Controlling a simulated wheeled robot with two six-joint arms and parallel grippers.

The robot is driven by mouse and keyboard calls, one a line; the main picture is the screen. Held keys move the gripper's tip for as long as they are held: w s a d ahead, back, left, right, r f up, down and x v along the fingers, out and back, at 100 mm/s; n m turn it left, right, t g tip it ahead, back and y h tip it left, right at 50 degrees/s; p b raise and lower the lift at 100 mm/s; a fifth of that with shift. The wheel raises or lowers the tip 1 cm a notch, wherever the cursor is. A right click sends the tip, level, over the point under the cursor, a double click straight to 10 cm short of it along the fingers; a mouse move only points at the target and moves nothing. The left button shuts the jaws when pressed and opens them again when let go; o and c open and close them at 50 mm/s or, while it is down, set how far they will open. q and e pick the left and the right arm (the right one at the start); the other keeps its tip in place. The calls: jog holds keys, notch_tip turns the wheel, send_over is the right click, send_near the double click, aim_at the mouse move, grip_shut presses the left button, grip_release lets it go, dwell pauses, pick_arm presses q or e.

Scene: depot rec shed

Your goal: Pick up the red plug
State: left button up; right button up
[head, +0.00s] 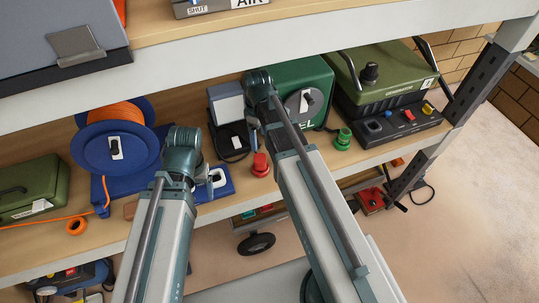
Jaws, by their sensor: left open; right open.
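The red plug (261,165) stands on the wooden shelf (285,170), near the middle of the head view, left of my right forearm. My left gripper (203,173) is open to the left of the plug, in front of a blue unit, mostly hidden behind my wrist. Neither gripper holds anything that I can see. A green plug (343,139) of similar shape stands on the shelf to the right.
An orange cable reel on a blue stand (83,152) and a green case (38,188) are at left. A dark green machine (310,75) and an olive unit with a handle (385,75) stand behind the plugs. The upper shelf edge (200,60) crosses overhead.

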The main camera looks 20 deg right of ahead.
aim_at(260, 158)
pick_arm(q)
jog(key=shift+w+d+f, duration=0.15)
jog(key=shift+w+d, duration=0.05)
jog(key=shift+d, duration=0.05)
pick_arm(e)
jog(key=shift+o, duration=0.5)
jog(key=shift+w+d+f, duration=0.15)
jog(key=shift+d, duration=0.1)
pick_arm(q)
notch_tip(260, 158, down, 8)
jog(key=b, duration=0.8)
jog(key=shift+f+b, duration=0.15)
jog(key=shift+b, duration=0.15)
pick_arm(e)
notch_tip(260, 158, down, 8)
jog(key=shift+f, duration=0.15)
jog(key=f+b, duration=0.5)
jog(key=shift+a+f, duration=0.15)
jog(key=shift+a, duration=0.1)
pick_arm(q)
notch_tip(260, 158, down, 5)
jog(key=shift+f, duration=0.1)
pick_arm(e)
jog(key=c, duration=1.4)
